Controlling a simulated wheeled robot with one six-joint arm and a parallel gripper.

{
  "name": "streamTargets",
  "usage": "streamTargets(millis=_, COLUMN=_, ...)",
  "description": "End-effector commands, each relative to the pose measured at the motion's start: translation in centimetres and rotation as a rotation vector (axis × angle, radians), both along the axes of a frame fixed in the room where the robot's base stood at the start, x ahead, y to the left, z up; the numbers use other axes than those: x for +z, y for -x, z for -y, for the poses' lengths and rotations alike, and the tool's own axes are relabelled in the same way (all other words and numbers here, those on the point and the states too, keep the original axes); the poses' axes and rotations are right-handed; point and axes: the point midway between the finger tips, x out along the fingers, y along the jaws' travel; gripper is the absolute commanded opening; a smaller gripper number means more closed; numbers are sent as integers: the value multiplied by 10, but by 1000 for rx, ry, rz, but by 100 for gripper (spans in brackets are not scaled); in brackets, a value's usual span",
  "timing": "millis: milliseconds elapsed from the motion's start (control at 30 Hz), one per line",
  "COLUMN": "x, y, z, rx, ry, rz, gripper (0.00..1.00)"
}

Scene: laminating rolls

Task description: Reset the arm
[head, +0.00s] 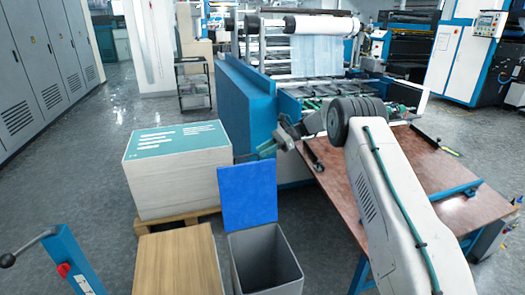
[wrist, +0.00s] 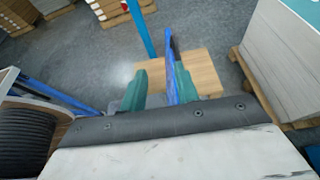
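My gripper (head: 254,153) is above and behind the bin's blue lid in the head view, with its green fingers pointing left toward the paper stack. In the wrist view the two green fingers (wrist: 158,85) stand apart, so it is open. A blue upright edge, apparently the bin's lid (wrist: 170,60), shows between them near the right finger; I cannot tell whether they touch. My arm reaches over the brown table from the right. No roll is seen in the gripper.
A grey bin (head: 265,262) with a raised blue lid (head: 248,195) stands in front. A paper stack (head: 177,170) on a pallet is to its left, beside a wooden-topped block (head: 180,262). The brown table (head: 455,185) and laminating machine (head: 300,85) are close to my arm.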

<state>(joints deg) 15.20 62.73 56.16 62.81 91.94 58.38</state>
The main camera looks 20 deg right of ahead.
Motion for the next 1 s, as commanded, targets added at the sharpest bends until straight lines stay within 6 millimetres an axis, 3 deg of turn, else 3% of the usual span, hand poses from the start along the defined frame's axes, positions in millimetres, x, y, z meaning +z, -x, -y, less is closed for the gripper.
streamTargets(millis=167, x=2, y=0, z=-1, rx=1, ry=2, rz=3, gripper=31)
streamTargets(millis=267, x=13, y=5, z=-4, rx=14, ry=19, rz=19, gripper=31)
streamTargets(millis=467, x=77, y=41, z=-22, rx=110, ry=137, rz=132, gripper=31)
streamTargets(millis=700, x=155, y=123, z=-44, rx=284, ry=317, rz=308, gripper=31)
streamTargets(millis=1000, x=218, y=251, z=-59, rx=533, ry=527, rz=525, gripper=31)
